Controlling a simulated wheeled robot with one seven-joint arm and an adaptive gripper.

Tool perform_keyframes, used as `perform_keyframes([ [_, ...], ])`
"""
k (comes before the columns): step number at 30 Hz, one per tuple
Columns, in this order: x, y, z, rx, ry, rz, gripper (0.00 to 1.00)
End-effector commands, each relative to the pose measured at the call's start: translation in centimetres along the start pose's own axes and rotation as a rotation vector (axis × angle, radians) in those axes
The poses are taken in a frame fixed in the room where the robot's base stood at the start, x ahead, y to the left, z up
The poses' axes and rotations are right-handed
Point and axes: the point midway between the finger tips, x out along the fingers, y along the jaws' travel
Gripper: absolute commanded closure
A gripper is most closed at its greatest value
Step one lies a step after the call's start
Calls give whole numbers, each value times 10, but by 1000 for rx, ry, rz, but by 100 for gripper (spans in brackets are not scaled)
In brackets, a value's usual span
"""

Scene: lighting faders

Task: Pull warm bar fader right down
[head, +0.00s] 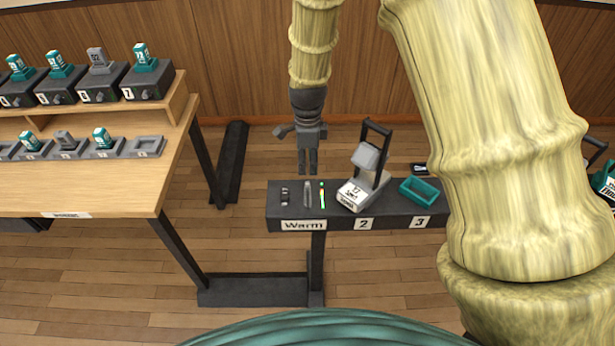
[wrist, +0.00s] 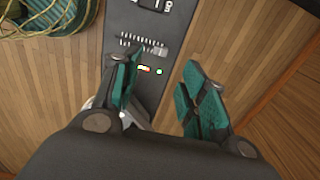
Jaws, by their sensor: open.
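The warm bar fader (head: 307,194) is a narrow grey slider on the dark console (head: 275,215), above a white "Warm" label (head: 303,225). A coloured light strip (head: 322,195) stands just right of it. In the wrist view the fader's scale and pale cap (wrist: 159,49) lie beyond the fingers, with small lights (wrist: 143,69) beside them. My gripper (head: 308,172) points down at the console's back edge, behind the fader and apart from it. In the wrist view its teal fingers (wrist: 161,72) are open and empty. The cap's exact place along its slot is hard to tell in the head view.
A small black switch (head: 284,196) sits left of the fader. A grey device with an upright black frame (head: 376,150) and a teal tray (head: 420,190) stand to the right. A wooden bench (head: 90,185) is at left. My arm covers the console's right side.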

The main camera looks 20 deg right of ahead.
Motion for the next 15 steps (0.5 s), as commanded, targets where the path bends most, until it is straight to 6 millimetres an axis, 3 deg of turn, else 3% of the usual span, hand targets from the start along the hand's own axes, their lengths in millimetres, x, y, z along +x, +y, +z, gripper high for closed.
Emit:
perform_keyframes([
  [15,64,1,-3,4,1,3,57],
])
